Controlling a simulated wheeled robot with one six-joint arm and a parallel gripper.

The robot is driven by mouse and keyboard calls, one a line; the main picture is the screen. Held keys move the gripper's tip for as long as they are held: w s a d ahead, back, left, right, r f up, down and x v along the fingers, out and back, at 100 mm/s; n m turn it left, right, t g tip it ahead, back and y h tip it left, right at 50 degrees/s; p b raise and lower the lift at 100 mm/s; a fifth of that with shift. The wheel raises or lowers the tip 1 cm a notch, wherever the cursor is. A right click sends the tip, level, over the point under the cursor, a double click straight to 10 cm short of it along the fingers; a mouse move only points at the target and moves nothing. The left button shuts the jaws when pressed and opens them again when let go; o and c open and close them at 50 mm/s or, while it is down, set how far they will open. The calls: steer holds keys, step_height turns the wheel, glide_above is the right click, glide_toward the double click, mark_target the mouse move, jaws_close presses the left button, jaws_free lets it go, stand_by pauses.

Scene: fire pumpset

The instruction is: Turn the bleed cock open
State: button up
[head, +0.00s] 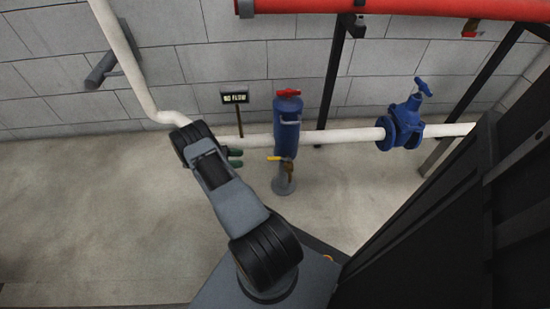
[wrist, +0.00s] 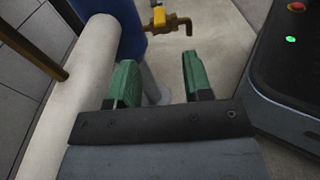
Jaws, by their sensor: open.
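The bleed cock is a small brass fitting with a yellow lever (head: 274,158), low on the front of a blue upright cylinder (head: 286,130). In the wrist view the brass cock (wrist: 172,22) shows at the top, with its spout bent down at the right. My gripper (head: 236,158) has green fingers and is left of the cylinder in the head view. In the wrist view the gripper (wrist: 158,75) is open and empty, its fingers pointing toward the cock and apart from it.
A white pipe (head: 345,136) runs along the wall through the blue cylinder to a blue valve (head: 402,125). A red handle (head: 287,92) tops the cylinder. A sign reading NO FLOW (head: 235,97) stands behind. A dark cabinet (head: 440,220) fills the right. Floor at left is clear.

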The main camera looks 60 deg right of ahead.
mark_target(281, 158)
steer(key=shift+g+h, duration=0.3)
steer(key=shift+h, duration=0.1)
steer(key=x, duration=0.5)
steer(key=f+b+x, duration=0.1)
steer(key=x, duration=0.4)
steer(key=f+x, duration=0.1)
steer(key=x, duration=0.4)
steer(key=shift+b, duration=0.4)
steer(key=shift+n, duration=0.3)
jaws_close()
